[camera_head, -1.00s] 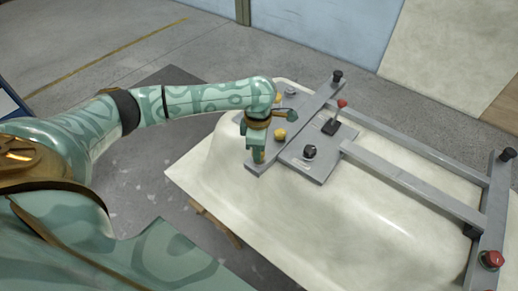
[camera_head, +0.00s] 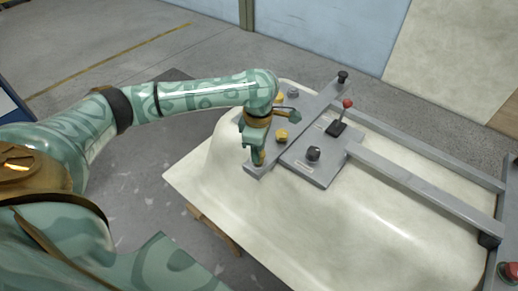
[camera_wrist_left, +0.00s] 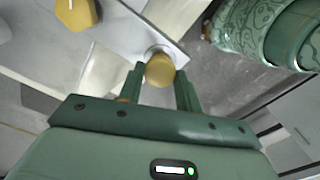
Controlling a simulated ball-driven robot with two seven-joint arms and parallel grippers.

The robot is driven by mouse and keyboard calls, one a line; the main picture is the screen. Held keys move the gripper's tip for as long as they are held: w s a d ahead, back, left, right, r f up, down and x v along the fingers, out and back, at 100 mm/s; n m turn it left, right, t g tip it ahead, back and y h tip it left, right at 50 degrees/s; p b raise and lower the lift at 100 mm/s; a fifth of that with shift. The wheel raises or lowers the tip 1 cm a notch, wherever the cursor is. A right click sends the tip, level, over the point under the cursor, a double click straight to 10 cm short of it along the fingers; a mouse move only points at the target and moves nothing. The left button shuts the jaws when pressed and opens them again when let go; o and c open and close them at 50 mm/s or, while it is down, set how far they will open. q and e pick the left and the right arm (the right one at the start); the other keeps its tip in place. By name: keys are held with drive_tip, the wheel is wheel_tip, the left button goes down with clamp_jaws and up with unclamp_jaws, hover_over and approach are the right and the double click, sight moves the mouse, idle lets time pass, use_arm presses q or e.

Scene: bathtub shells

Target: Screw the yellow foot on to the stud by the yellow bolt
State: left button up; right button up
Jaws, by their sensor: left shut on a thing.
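The yellow foot (camera_wrist_left: 160,70) sits between the fingertips of my left gripper (camera_wrist_left: 160,88), at the end of a grey crossbar. In the head view my left gripper (camera_head: 257,150) points down at the near end of the crossbar (camera_head: 318,111), shut on the foot. The yellow bolt (camera_head: 281,136) stands on the bar a little way along from the gripper; it also shows at the top left of the left wrist view (camera_wrist_left: 76,14). The stud is hidden behind the foot and fingers, so I cannot tell how far the foot is on. My right gripper is out of view.
The grey frame lies on an upturned cream bathtub shell (camera_head: 400,235). A plate with a black knob (camera_head: 313,154) and a red-topped lever (camera_head: 347,103) stand beside the crossbar. A black knob (camera_head: 343,76) tops its far end. Grey floor is free at left.

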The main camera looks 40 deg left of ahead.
use_arm(q)
drive_tip(key=shift+w+r, duration=0.1)
drive_tip(key=shift+r, duration=0.1)
drive_tip(key=o, duration=1.1)
drive_tip(key=shift+f, duration=0.1)
drive_tip(key=shift+c, duration=0.7)
drive_tip(key=shift+r+n+p, duration=0.25)
drive_tip(key=shift+n+p, duration=0.45)
drive_tip(key=shift+p, duration=0.45)
drive_tip(key=n+p, duration=0.4)
drive_tip(key=shift+n+p, duration=0.35)
drive_tip(key=shift+n, duration=0.05)
drive_tip(key=n+p, duration=0.4)
drive_tip(key=n, duration=0.1)
drive_tip(key=shift+f+p, duration=0.1)
drive_tip(key=shift+p, duration=0.25)
drive_tip(key=shift+n+p, duration=0.5)
drive_tip(key=shift+n, duration=0.3)
drive_tip(key=shift+f, duration=0.2)
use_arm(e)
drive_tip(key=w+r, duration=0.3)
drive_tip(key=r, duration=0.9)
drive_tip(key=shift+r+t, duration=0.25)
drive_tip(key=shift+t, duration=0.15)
